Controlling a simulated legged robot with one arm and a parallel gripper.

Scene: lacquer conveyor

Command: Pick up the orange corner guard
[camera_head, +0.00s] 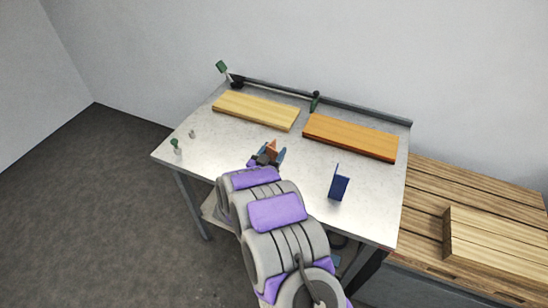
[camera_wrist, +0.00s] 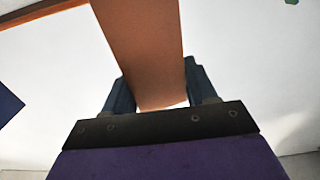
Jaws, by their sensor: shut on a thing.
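The orange corner guard (camera_head: 271,147) is at my gripper (camera_head: 268,156) over the middle of the white table. In the wrist view the orange corner guard (camera_wrist: 142,48) stands out large between the two dark fingers of my gripper (camera_wrist: 155,88), which are shut on it. Its far end runs out of the top of that view. I cannot tell whether it touches the table top.
The white table (camera_head: 225,146) bears a pale board (camera_head: 256,109), an orange-brown board (camera_head: 350,137), a blue angled piece (camera_head: 338,186) to the right and small green-topped items at the left. A dark rail runs along the back. A wooden pallet (camera_head: 430,195) stands at the right.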

